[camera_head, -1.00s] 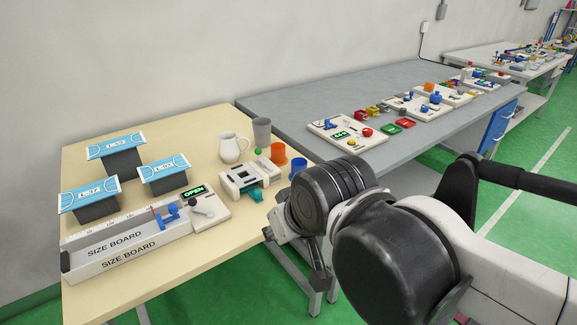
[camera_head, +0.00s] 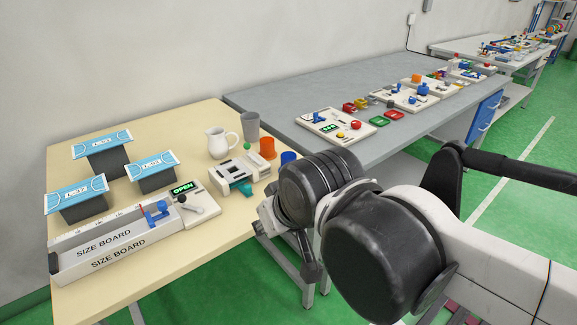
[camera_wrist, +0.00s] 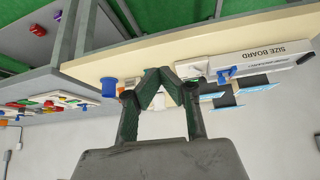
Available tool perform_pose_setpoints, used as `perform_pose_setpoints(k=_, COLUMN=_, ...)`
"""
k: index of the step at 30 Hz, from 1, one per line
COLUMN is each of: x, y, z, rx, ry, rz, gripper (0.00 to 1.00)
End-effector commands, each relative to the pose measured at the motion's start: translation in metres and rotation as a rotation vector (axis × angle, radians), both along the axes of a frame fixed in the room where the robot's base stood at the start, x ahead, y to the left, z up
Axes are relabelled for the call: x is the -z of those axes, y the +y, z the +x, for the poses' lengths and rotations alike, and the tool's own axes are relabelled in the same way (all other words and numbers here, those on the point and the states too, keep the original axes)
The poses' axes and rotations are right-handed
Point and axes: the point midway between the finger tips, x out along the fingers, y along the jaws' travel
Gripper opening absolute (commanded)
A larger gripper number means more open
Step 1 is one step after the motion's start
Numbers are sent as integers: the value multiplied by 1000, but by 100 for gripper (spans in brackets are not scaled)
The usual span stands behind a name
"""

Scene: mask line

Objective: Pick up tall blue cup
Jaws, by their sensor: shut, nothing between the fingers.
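The blue cup (camera_head: 288,157) stands on the cream table beside the orange cup (camera_head: 267,148). In the head view my arm covers its lower part. In the wrist view, which is turned over, the blue cup (camera_wrist: 108,87) shows left of my gripper (camera_wrist: 159,76). The gripper's dark green fingers meet at their tips, with nothing between them, and are apart from the cup. In the head view my gripper is mostly hidden behind my arm near the table's right front edge.
A grey cup (camera_head: 250,126), white pitcher (camera_head: 221,143) and white device (camera_head: 240,174) stand close by. A size board (camera_head: 105,258) and mask stands (camera_head: 108,155) fill the left side. A grey table (camera_head: 330,92) adjoins behind.

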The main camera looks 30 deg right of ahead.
Motion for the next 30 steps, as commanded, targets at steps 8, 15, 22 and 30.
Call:
perform_pose_setpoints(k=8, x=0, y=0, z=0, rx=0, ry=0, rz=0, gripper=19)
perform_pose_setpoints(k=15, x=0, y=0, z=0, rx=0, ry=0, rz=0, gripper=51)
perform_pose_setpoints(k=22, x=0, y=0, z=0, rx=0, ry=0, rz=0, gripper=63)
perform_pose_setpoints(k=30, x=-13, y=-7, z=12, rx=50, ry=19, rz=21, gripper=63)
